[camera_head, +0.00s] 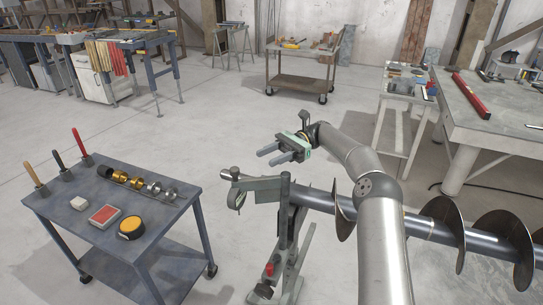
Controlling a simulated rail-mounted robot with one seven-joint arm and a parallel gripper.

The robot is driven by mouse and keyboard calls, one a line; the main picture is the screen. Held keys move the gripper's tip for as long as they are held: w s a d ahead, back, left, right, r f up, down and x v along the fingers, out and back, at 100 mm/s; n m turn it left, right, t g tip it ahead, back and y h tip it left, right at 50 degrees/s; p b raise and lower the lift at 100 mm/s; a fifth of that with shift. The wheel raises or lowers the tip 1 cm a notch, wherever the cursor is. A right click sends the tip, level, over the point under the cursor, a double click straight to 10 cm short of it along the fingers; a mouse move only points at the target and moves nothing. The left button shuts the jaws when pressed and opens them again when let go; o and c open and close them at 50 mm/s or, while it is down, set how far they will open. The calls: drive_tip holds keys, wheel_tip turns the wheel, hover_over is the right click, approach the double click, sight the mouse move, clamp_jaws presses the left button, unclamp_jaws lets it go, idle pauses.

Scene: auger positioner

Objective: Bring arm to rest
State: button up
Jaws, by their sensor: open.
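My arm (353,157) reaches up from the bottom of the head view and bends left. My gripper (268,157) is at its end, pointing left, with its two fingers apart and nothing visible between them. It appears in the picture above the clamp end of the auger stand (262,188). The steel auger (432,230), with dark round flights, runs to the right from the stand and passes behind my arm. My arm hides part of the auger shaft.
A blue-grey cart (75,232) at lower left carries upright-handled tools, a row of brass and steel fittings, a red-topped box (105,215) and a yellow tape measure (131,228). A workbench (490,125) stands at right, a trolley (300,83) behind.

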drive_tip(key=shift+a+r, duration=0.1)
drive_tip(key=s+a+r, duration=0.1)
drive_tip(key=s+a, duration=0.1)
drive_tip(key=s+a+r+n+t+h, duration=0.1)
drive_tip(key=s+a, duration=0.1)
drive_tip(key=a, duration=0.1)
drive_tip(key=s+a+r+n+h, duration=0.1)
drive_tip(key=s+a+r, duration=0.1)
drive_tip(key=shift+s+a+r+t, duration=0.15)
drive_tip(key=shift+s+t, duration=0.1)
drive_tip(key=shift+t, duration=0.15)
drive_tip(key=s+d+f+n+t+h, duration=0.2)
drive_tip(key=s+h, duration=0.1)
drive_tip(key=s, duration=0.3)
drive_tip(key=s+d+f+n+t+h, duration=0.1)
drive_tip(key=s+f+t+h, duration=0.15)
drive_tip(key=s, duration=0.45)
drive_tip(key=s+d+f+n+t+h, duration=0.2)
drive_tip(key=s+d+n+h, duration=0.1)
drive_tip(key=s+d, duration=0.5)
drive_tip(key=s+d+f+n+t+h, duration=0.3)
drive_tip(key=s+d+h, duration=0.1)
drive_tip(key=s+d, duration=0.4)
drive_tip(key=shift+s+f, duration=0.15)
drive_tip(key=shift+s, duration=0.9)
drive_tip(key=shift+a, duration=0.1)
